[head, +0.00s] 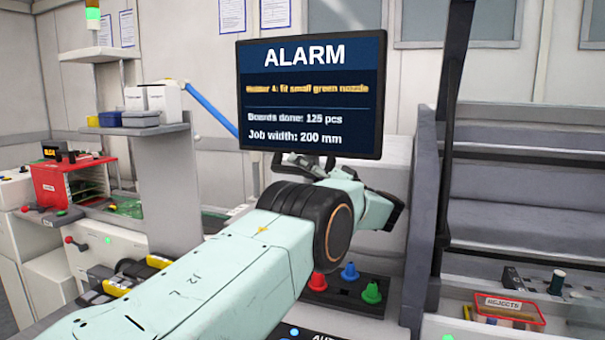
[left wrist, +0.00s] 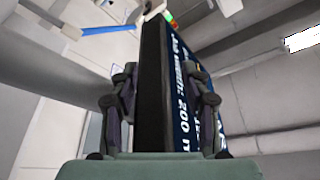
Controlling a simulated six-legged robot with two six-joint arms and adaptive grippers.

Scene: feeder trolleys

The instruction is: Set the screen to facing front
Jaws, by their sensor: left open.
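The screen (head: 311,95) is a dark flat panel on an arm. In the head view its lit face shows to me, slightly turned, with ALARM and lines of text. My left gripper (head: 322,168) is at its lower edge, its fingers partly hidden behind the screen and my wrist. In the left wrist view the screen (left wrist: 153,85) is seen nearly edge-on from below, its text face toward the right. The open fingers of my left gripper (left wrist: 160,90) stand on either side of its edge. Firm contact cannot be told. My right gripper is not in view.
A blue bar (head: 210,108) runs behind the screen on the left. Red, blue and green knobs (head: 349,272) sit on a panel below my arm. A dark post (head: 447,150) stands close on the right. A red REJECTS tray (head: 510,305) lies lower right.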

